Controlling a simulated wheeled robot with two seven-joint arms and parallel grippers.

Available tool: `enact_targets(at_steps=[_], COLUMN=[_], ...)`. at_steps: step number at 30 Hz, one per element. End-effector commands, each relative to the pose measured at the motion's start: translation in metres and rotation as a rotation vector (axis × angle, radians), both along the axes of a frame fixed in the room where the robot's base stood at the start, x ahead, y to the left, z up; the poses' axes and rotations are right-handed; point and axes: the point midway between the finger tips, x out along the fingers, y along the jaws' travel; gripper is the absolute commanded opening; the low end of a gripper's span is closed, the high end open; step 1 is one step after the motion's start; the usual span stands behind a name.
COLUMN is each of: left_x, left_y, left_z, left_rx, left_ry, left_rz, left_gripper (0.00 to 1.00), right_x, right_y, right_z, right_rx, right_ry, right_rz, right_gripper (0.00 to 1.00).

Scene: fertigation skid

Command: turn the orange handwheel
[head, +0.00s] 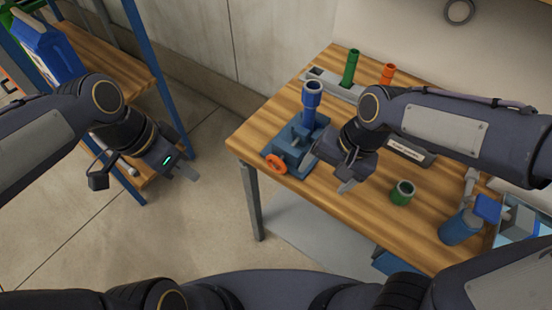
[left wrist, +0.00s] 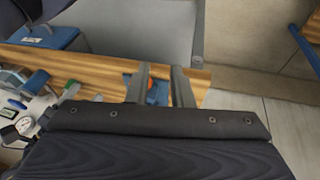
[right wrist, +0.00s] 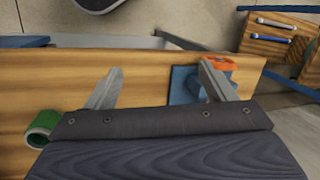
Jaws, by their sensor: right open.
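The orange handwheel (head: 276,164) sits on the front left side of a blue clamp-like fixture (head: 289,146) near the table's left corner. My right gripper (head: 329,173) is open and empty over the table, just right of the fixture. In the right wrist view the handwheel (right wrist: 222,63) shows beside the tip of the right-hand finger, outside the gap; contact cannot be told. My left gripper (head: 180,172) is off the table to the left, apart from the wheel, with a narrow empty gap between its fingers. The left wrist view shows the wheel (left wrist: 153,88) partly hidden beyond the fingers.
Green (head: 350,68) and orange (head: 387,75) tubes stand at the back. A green ring-like part (head: 402,192) and blue bottle (head: 460,227) are to the right. A blue-framed shelf (head: 110,60) stands left; floor between is clear.

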Motion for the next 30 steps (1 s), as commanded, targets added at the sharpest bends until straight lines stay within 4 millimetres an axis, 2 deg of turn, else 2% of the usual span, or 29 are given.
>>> enact_targets(at_steps=[1,6,14,24,27,30], left_x=[-0.016,-0.052,-0.081,-0.079,-0.079,-0.079], left_y=[0.009,0.025,0.031,0.031,0.031,0.031], left_z=[0.005,0.001,-0.009,-0.010,-0.010,-0.010], left_rx=[-0.004,-0.086,-0.243,-0.237,-0.237,-0.237], left_ry=[-0.025,-0.061,-0.083,-0.077,-0.077,-0.077], left_rz=[0.133,0.499,0.821,0.818,0.818,0.818], left_gripper=[0.20,0.20,0.20,0.20,0.20,0.20], right_x=[0.006,0.023,0.038,0.052,0.054,0.057], right_y=[0.014,0.044,0.074,0.115,0.120,0.118], right_z=[-0.004,-0.013,-0.013,-0.005,-0.005,-0.014], right_rx=[-0.059,-0.211,-0.355,-0.492,-0.503,-0.505], right_ry=[0.016,0.008,-0.074,-0.260,-0.287,-0.288], right_rz=[-0.007,-0.076,-0.148,-0.243,-0.257,-0.262], right_gripper=[0.77,0.77,0.77,0.77,0.77,0.77])
